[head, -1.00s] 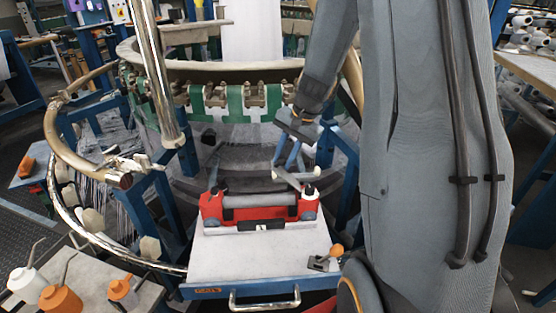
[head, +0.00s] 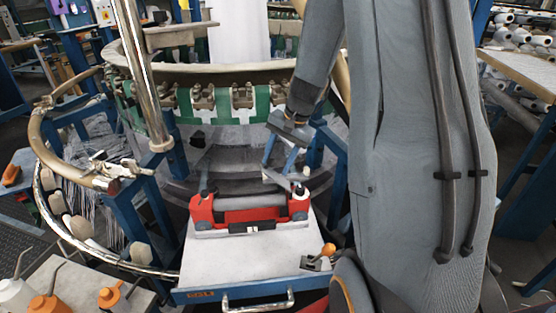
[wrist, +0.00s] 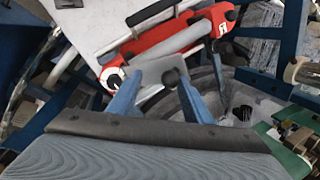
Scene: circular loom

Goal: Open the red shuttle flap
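The red shuttle (head: 232,215) lies on a pale tray, with a grey roll along its middle and dark parts on its front edge. In the wrist view the shuttle (wrist: 165,42) runs diagonally at the top. I cannot make out which part is the flap or whether it is open. My gripper (head: 283,181) hangs just behind the shuttle's right end, close to its white and black round knob. In the wrist view my gripper (wrist: 154,80) has its blue fingers apart, with a grey plate seen between them. Whether it touches the shuttle is unclear.
The tray (head: 245,262) has a front handle (head: 258,303). A small orange-knobbed part (head: 328,250) sits at its right edge. A curved metal ring (head: 60,225) and posts stand left. Orange and white bottles (head: 50,300) stand at lower left. The green loom ring (head: 240,98) is behind.

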